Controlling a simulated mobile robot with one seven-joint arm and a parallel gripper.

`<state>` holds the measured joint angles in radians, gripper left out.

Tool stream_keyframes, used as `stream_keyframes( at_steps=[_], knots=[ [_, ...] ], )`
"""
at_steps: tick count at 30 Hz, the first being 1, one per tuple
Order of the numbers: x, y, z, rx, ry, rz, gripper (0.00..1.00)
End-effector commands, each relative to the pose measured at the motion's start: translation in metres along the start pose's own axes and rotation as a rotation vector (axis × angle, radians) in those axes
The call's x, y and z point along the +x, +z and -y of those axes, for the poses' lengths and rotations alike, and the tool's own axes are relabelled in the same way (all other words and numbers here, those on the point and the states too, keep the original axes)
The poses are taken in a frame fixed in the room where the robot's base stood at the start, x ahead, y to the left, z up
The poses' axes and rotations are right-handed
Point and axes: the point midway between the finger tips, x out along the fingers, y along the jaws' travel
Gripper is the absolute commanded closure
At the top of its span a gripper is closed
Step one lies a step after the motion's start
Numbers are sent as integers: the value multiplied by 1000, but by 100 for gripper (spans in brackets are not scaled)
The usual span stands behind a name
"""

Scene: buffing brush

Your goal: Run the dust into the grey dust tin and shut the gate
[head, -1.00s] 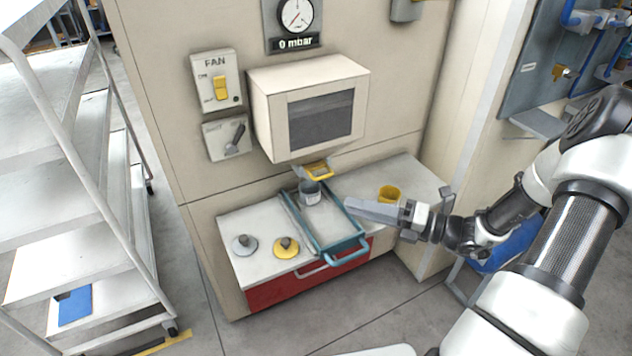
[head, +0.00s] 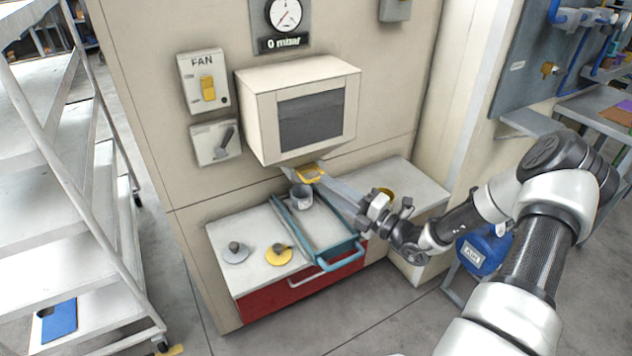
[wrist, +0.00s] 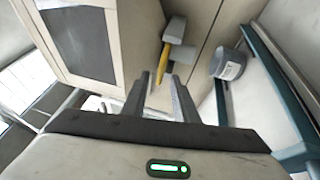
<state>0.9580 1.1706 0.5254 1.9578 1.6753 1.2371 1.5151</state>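The grey dust tin (head: 301,197) stands upright and open at the back of the blue-rimmed tray (head: 327,240), just below the hopper outlet. It also shows in the wrist view (wrist: 229,65). The yellow gate (head: 311,173) sits under the cream housing, close above the tin. In the wrist view the gate's yellow edge (wrist: 164,60) lies ahead, between my fingertips. My gripper (head: 327,180) reaches in from the right with its fingertips near the gate. Its fingers (wrist: 161,80) are apart. I cannot tell whether they touch the gate. The tin's contents are not visible.
A yellow tin (head: 388,192) stands behind my gripper on the right counter. A grey lid (head: 235,252) and a yellow lid (head: 278,255) lie left of the tray. The fan switch (head: 207,88) and a lever (head: 225,139) are on the wall. A trolley (head: 60,220) stands left.

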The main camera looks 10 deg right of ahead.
Motion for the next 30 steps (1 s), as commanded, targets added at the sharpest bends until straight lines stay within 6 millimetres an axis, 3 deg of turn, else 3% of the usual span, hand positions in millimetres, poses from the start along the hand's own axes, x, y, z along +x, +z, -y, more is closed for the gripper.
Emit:
stream_keyframes(
  at_steps=[3, 9, 20, 25, 30],
  knots=[
    [22, -1, 1, -1, 0, -2, 74],
    [44, 0, 1, -2, -1, -1, 74],
    [49, 0, 0, -1, 0, 0, 74],
    [49, 0, 0, -1, 0, 0, 100],
    [49, 0, 0, -1, 0, -1, 100]
  ],
)
